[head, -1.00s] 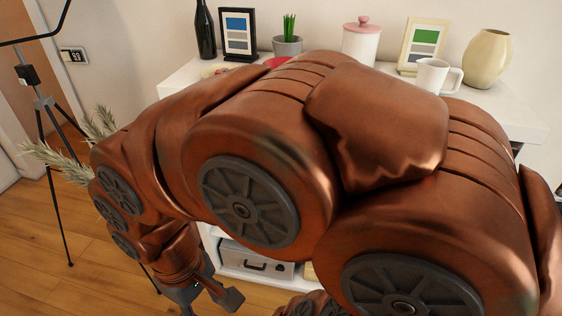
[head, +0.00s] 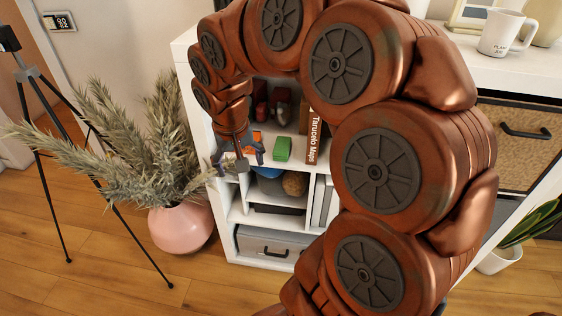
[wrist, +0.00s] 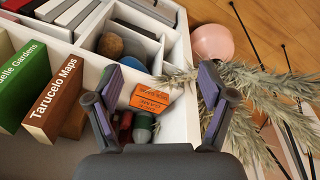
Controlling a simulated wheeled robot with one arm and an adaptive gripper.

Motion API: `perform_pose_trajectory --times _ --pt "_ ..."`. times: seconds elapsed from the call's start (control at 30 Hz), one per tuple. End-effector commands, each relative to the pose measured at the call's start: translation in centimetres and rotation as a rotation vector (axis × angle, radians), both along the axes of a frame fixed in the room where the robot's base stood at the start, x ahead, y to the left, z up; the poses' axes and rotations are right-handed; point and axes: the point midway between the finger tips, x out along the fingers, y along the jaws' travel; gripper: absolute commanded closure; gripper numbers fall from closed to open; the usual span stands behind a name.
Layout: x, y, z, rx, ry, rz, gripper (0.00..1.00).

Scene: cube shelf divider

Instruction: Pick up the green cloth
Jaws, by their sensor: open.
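A small green block-like thing, likely the folded green cloth (head: 282,148), lies on an upper shelf compartment floor near its front edge. It is between an orange box (head: 256,139) and a brown book (head: 314,135). My gripper (head: 238,161) is open and empty, pointing down at the front of the shelf, left of the green thing. In the wrist view my gripper (wrist: 160,78) has its fingers apart over the orange box (wrist: 150,97). A green sliver (wrist: 133,63) shows by the left finger, which hides most of that spot.
The white shelf unit (head: 232,220) has dividers around the compartments. Dark red objects and a dark green one (wrist: 143,120) stand deeper in the compartment. A pink vase (head: 180,228) with dry grass and a black tripod (head: 45,110) stand left. A mug (head: 505,35) stands on top.

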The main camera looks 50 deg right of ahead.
Motion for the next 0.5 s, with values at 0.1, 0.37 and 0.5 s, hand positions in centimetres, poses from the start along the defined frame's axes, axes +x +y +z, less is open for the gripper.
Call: perform_pose_trajectory --times 0.1,0.37,0.5 --pt "3.8 -5.4 -3.5 -0.022 -0.075 -0.144 0.19" --pt "7.6 -16.0 -7.4 -0.072 -0.194 -0.409 0.19" --pt "8.1 -18.9 -8.2 -0.086 -0.224 -0.476 0.19"
